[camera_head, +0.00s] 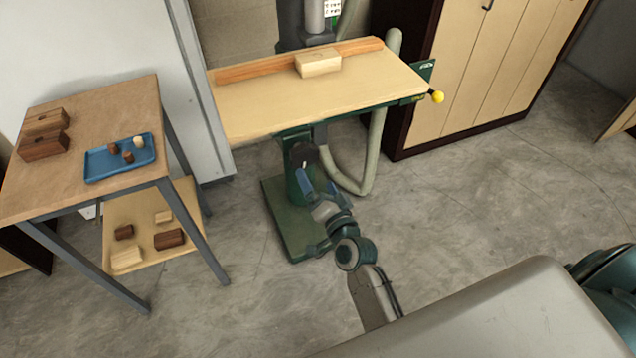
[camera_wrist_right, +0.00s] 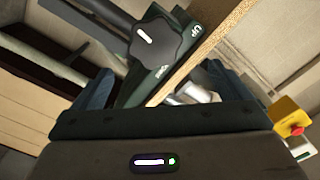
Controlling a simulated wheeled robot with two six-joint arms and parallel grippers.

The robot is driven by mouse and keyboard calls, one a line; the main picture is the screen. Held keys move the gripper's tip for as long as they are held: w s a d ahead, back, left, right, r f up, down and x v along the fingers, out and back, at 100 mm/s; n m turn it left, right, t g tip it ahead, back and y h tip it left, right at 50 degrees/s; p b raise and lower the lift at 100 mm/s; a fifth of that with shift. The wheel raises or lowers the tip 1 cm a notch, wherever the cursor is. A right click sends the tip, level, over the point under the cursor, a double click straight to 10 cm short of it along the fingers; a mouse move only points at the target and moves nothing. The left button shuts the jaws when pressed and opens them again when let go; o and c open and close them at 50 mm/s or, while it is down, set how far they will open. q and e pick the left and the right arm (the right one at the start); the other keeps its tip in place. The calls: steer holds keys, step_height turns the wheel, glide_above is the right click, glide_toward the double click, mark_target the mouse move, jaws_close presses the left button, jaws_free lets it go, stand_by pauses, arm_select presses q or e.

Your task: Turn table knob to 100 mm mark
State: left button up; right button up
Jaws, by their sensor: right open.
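The black lobed table knob (camera_head: 304,155) sits on the green column under the machine table (camera_head: 290,100). In the right wrist view the knob (camera_wrist_right: 160,45) shows a white pointer line, beside a dark plate with "UP" lettering (camera_wrist_right: 188,35). My right gripper (camera_head: 320,186) is open just below and in front of the knob in the head view. In the right wrist view the knob lies beyond and between its two blue fingers (camera_wrist_right: 162,72), and I cannot tell whether they touch it. No 100 mm mark is readable. My left gripper is not in view.
A light wood block (camera_head: 318,63) rests on the machine table near the fence. A grey hose (camera_head: 375,150) hangs right of the column. A side table (camera_head: 60,190) with a blue tray (camera_head: 100,172) stands left; a cabinet (camera_head: 470,80) stands right.

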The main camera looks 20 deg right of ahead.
mark_target(305, 160)
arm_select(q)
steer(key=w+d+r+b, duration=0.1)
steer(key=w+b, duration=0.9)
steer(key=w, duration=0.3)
arm_select(e)
steer(key=w+n, duration=0.3)
steer(key=w+n+p, duration=0.1)
steer(key=w+n, duration=0.2)
steer(key=w, duration=0.1)
steer(key=w+f+n, duration=0.1)
steer(key=w+n, duration=0.2)
steer(key=w, duration=0.1)
steer(key=shift+n+p, duration=0.3)
steer(key=shift+n, duration=0.1)
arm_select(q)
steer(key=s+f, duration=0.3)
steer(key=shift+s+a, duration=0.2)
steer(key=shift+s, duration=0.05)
arm_select(e)
steer(key=shift+f, duration=0.1)
steer(key=c, duration=1)
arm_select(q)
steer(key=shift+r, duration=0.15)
arm_select(e)
steer(key=shift+o, duration=0.2)
